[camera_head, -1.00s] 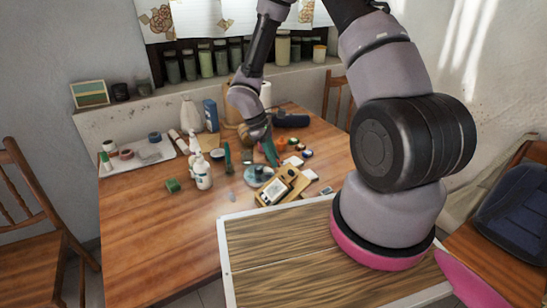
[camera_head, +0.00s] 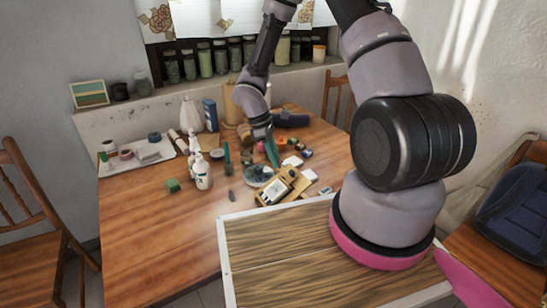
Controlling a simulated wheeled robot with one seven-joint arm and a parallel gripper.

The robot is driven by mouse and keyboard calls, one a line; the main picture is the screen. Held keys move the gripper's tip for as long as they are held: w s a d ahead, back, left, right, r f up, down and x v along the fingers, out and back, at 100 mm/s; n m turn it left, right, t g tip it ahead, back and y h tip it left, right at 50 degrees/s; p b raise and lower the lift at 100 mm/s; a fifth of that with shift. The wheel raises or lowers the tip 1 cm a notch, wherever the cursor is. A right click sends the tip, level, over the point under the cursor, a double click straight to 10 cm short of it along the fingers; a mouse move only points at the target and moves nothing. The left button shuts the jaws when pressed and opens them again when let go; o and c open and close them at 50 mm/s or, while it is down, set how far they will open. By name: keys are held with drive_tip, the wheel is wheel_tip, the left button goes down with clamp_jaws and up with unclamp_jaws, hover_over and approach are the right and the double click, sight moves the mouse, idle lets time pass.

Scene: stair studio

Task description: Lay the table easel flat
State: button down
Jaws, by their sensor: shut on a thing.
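A small tan wooden stand, which looks like the table easel (camera_head: 297,188), is on the wooden table with a tilted panel bearing a pale, screen-like patch. My gripper (camera_head: 266,145) is low over the middle of the table, behind and left of this stand. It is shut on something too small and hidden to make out. A teal thing (camera_head: 272,153) shows right by the gripper's end; I cannot tell whether they touch. My wrist hides part of the tabletop behind it.
Small pots (camera_head: 306,153) and a dark roll (camera_head: 290,120) lie right of the gripper. The table's front left (camera_head: 155,240) is clear.

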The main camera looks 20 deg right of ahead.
sight(281, 165)
drive_tip(key=shift+w+d+f+g+y, duration=0.2)
drive_tip(key=shift+d+f+y, duration=0.35)
drive_tip(key=shift+f, duration=0.05)
drive_tip(key=shift+w+d+f+g+y, duration=0.2)
drive_tip(key=shift+d+f+y, duration=0.35)
drive_tip(key=shift+f, duration=0.05)
drive_tip(key=shift+w+d+f, duration=0.15)
drive_tip(key=shift+d+f, duration=0.3)
drive_tip(key=shift+f, duration=0.2)
drive_tip(key=shift+w+d+f, duration=0.1)
drive_tip(key=shift+d+f, duration=0.3)
drive_tip(key=shift+f, duration=0.25)
drive_tip(key=shift+d+f, duration=0.1)
drive_tip(key=c, duration=0.7)
unclamp_jaws()
drive_tip(key=shift+w+f, duration=0.1)
drive_tip(key=v, duration=1.1)
drive_tip(key=shift+f, duration=0.1)
